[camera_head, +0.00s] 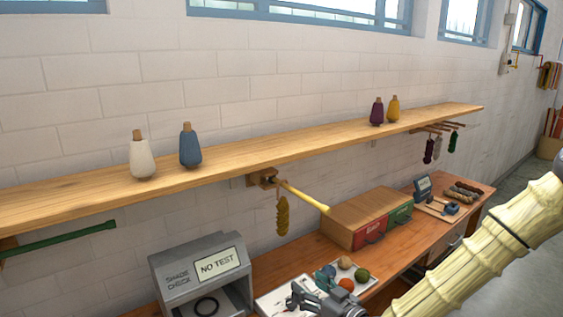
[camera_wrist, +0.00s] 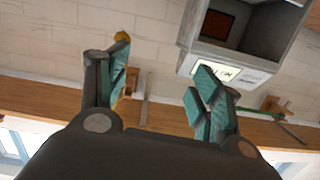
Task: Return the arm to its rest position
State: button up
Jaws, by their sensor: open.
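My gripper (camera_head: 322,300) shows at the bottom of the head view, in front of the bench and below the wooden shelf. In the wrist view my gripper (camera_wrist: 163,72) has its two teal-padded fingers spread wide, with nothing held between them. My pale ribbed arm comes in from the right of the head view. A mustard skein (camera_head: 282,216) hangs from a yellow-tipped peg (camera_head: 305,197) under the shelf, apart from my gripper. A yellow bit (camera_wrist: 122,36) shows behind the left finger in the wrist view; I cannot tell what it belongs to.
The shelf (camera_head: 240,146) carries several cones. A grey shade-check box (camera_head: 200,270) reads "NO TEST". A tray (camera_head: 275,303) with yarn balls, a red-and-green drawer box (camera_head: 362,217) and dark skeins (camera_head: 463,192) are on the bench. A green bar (camera_head: 60,238) juts out at left.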

jog(key=s+d+f+m+g+h, duration=0.2)
jog(key=s+f+g, duration=0.1)
jog(key=s+f, duration=0.75)
jog(key=s+d+f+m+g+h, duration=0.15)
jog(key=s+f+g, duration=0.4)
jog(key=f, duration=0.75)
jog(key=s+d+f+m+g+h, duration=0.1)
jog(key=s+d+f+h, duration=0.1)
jog(key=s, duration=0.6)
jog(key=s+d+f+m+g+h, duration=0.1)
jog(key=s+d+f+g+h, duration=0.1)
jog(key=s+d+f, duration=0.3)
jog(key=s+d+f+m+g+h+b, duration=0.1)
jog(key=s+d+f+h, duration=0.1)
jog(key=s, duration=0.8)
jog(key=d+f, duration=0.1)
jog(key=d, duration=0.1)
jog(key=shift+s+d+f+g, duration=0.2)
jog(key=shift+s+d+g, duration=0.1)
jog(key=shift+s+g, duration=0.1)
